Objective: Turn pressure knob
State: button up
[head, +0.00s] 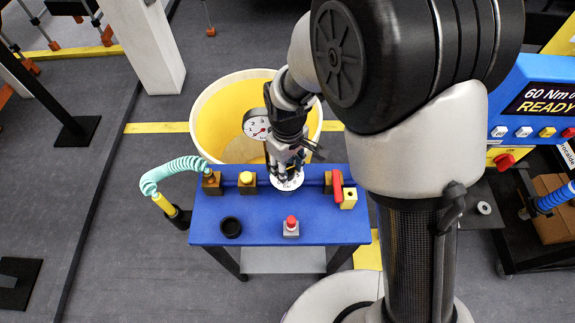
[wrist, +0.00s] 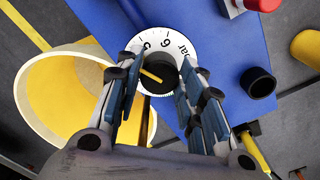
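The pressure knob (wrist: 152,72) is black with a yellow pointer. It sits at the centre of a white dial (wrist: 152,42) marked with numbers and "bar". In the head view the white dial (head: 287,184) lies on the blue table (head: 255,207), and the knob is mostly hidden by my gripper (head: 287,163). In the wrist view my gripper (wrist: 158,66) is open, with one finger on each side of the knob. I cannot tell whether the fingers touch it. The pointer runs slanted across the knob. A pressure gauge (head: 256,126) stands behind the gripper.
A red-handled valve (head: 337,186) stands close to the right of the dial. A yellow-topped fitting (head: 246,180) is to its left. A red button (head: 291,222) and a black cup (head: 230,227) are in front. A yellow-lined bin (head: 213,117) stands behind the table.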

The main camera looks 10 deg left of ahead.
aim_at(288, 170)
jog(key=c, duration=0.5)
jog(key=shift+n, duration=0.8)
jog(key=o, duration=1.1)
jog(key=shift+c, duration=0.2)
notch_tip(288, 170, up, 12)
